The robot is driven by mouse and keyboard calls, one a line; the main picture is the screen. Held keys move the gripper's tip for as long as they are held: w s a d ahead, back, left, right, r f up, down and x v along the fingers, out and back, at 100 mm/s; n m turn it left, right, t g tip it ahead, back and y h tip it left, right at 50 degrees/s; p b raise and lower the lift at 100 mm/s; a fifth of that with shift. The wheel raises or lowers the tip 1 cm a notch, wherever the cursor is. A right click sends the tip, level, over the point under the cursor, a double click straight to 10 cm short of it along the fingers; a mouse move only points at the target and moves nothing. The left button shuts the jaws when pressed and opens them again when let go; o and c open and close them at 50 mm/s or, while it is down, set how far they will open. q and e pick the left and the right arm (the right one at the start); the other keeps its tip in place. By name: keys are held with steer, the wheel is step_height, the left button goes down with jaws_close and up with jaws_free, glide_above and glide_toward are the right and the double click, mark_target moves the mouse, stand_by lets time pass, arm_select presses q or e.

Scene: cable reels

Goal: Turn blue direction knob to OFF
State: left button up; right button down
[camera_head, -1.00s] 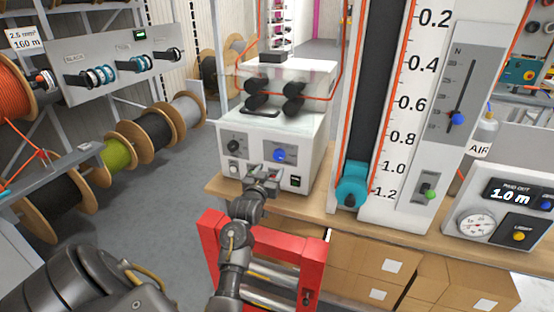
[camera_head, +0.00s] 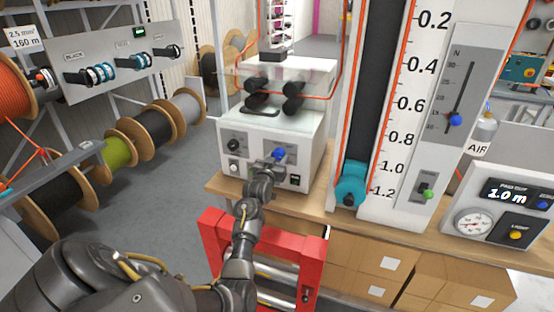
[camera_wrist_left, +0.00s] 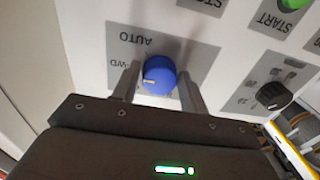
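The blue direction knob (camera_head: 279,153) is on the front of the white machine (camera_head: 283,125). In the left wrist view the knob (camera_wrist_left: 159,75) sits on a grey plate (camera_wrist_left: 118,42) with upside-down lettering, "AUTO" and a partly hidden word ending in "WD". A pale mark on the knob points toward the left. My left gripper (camera_head: 266,163) is at the machine's front. In the left wrist view its two fingers (camera_wrist_left: 160,88) stand on either side of the knob, with a small gap visible at least on the left. My right gripper is not in view.
A black rocker switch (camera_head: 295,180) is at the lower right. The wooden bench (camera_head: 323,212) runs below, with a red frame (camera_head: 311,247) in front.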

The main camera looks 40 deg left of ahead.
arm_select(q)
steer(key=c, duration=0.6)
steer(key=shift+n, duration=0.3)
steer(key=n+p, duration=0.2)
steer(key=n, duration=0.2)
steer(key=shift+d+r, duration=0.1)
steer(key=shift+r, duration=0.05)
steer(key=shift+n+p, duration=0.7)
steer(key=shift+n, duration=1.4)
steer(key=o, duration=1)
